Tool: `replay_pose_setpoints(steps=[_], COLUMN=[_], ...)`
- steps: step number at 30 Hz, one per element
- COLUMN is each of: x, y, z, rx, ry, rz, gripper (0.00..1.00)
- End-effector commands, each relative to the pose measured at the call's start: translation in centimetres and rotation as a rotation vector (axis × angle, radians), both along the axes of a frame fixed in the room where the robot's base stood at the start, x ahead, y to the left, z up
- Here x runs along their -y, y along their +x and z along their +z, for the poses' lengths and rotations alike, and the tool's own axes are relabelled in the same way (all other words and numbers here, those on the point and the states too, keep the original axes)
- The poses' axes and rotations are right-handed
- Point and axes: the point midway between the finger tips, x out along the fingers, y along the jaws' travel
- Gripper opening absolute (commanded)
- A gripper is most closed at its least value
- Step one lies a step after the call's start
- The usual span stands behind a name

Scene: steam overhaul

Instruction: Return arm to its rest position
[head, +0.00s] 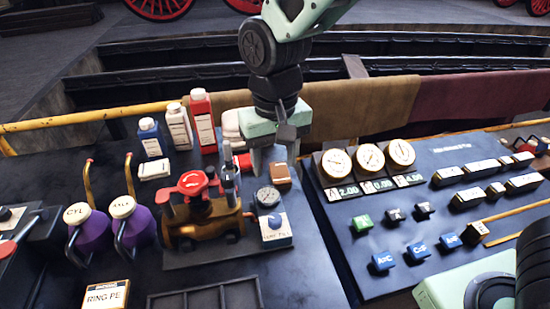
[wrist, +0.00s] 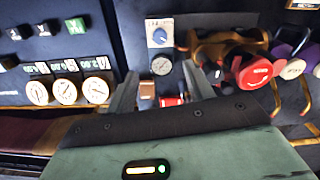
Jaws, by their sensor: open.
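My gripper (head: 275,165) hangs from my arm near the back edge of the dark bench, pointing down, with its two fingers apart. Nothing is visible between them. In the wrist view my gripper (wrist: 161,88) also shows its fingers spread. A small brown block (head: 279,174) sits below and close to the fingers; whether they touch it cannot be told. The brass valve assembly with a red handwheel (head: 193,183) stands to the left of my gripper. A gauge box with a blue dial (head: 274,226) stands in front of it.
Three round gauges (head: 370,158) stand right of my gripper on a sloped panel with several labelled blocks. Bottles, including a red one (head: 203,122), stand behind left. Purple oil cans (head: 90,228) stand at left. A yellow rail (head: 75,118) and draped cloths (head: 365,107) line the back.

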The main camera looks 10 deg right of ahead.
Motion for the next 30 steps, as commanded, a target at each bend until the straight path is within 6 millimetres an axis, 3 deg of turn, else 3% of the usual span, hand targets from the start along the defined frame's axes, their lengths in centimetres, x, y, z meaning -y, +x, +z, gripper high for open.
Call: replay_pose_setpoints(steps=[14,17,24,27,30], x=[0.1,0.4,2.7,3.9,4.7], y=[-0.4,-2.6,-12.1,-15.0,-16.5], z=[0.1,0.7,1.6,1.4,1.1], rx=[-0.003,-0.013,-0.01,0.001,0.009], ry=[0.005,0.03,0.079,0.068,0.057], rz=[0.009,0.062,0.334,0.426,0.479], gripper=[0.52,0.52,0.52,0.52,0.52])
